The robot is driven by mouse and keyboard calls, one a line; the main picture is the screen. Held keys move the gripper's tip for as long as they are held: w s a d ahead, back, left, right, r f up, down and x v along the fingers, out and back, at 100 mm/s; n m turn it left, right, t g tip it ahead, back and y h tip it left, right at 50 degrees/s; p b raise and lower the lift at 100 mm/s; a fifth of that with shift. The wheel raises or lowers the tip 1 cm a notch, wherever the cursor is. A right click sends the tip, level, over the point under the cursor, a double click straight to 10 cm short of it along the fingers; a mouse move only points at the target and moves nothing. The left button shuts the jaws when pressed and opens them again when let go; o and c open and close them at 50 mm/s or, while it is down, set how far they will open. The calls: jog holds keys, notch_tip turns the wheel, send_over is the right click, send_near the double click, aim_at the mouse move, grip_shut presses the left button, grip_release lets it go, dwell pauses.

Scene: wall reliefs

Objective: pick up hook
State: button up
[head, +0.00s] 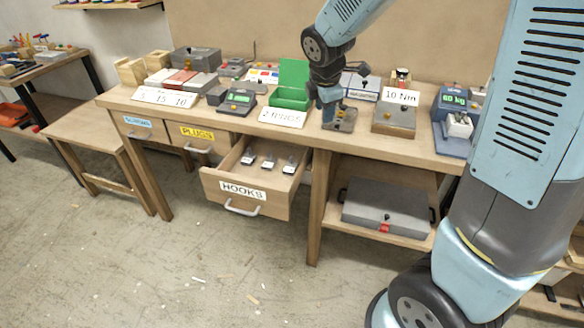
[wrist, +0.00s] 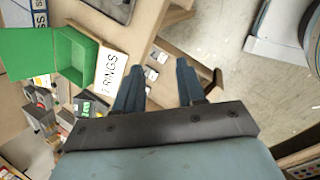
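Three small hooks, dark with pale tags, lie in a row in the open drawer labelled HOOKS; in the head view they are the left hook (head: 249,156), the middle hook (head: 269,162) and the right hook (head: 289,165). The drawer (head: 212,184) is pulled out below the bench. In the wrist view small pale-tagged pieces (wrist: 151,74) show beyond and between my fingers, in the drawer. My gripper (wrist: 160,65) is open with nothing held between its fingers. In the head view my arm end is above the bench, right of the green box; the fingertips are hard to make out.
The open green box (head: 292,82) and a 2 RINGS sign (head: 282,117) stand on the bench (head: 350,143) above the drawer. A 10 Nm block (head: 394,118) and a 60 kg device (head: 453,105) are to the right. A grey case (head: 385,208) lies on the lower shelf.

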aim_at(290, 157)
jog(key=w+a+f+n, duration=0.2)
jog(key=a+f+n, duration=0.3)
jog(key=f, duration=0.2)
jog(key=w+a+f+n, duration=0.3)
jog(key=a+f+n, duration=0.3)
jog(key=f, duration=0.1)
jog(key=shift+h, duration=0.3)
jog(key=x, duration=0.8)
jog(key=shift+w, duration=0.1)
jog(key=shift+w+d+f, duration=0.3)
jog(key=shift+w+f, duration=0.25)
jog(key=shift+f, duration=0.2)
jog(key=shift+w+d+f, duration=0.3)
jog(key=shift+w+f, duration=0.25)
jog(key=shift+f, duration=0.2)
jog(key=shift+x, duration=0.8)
jog(key=shift+c, duration=0.3)
grip_shut()
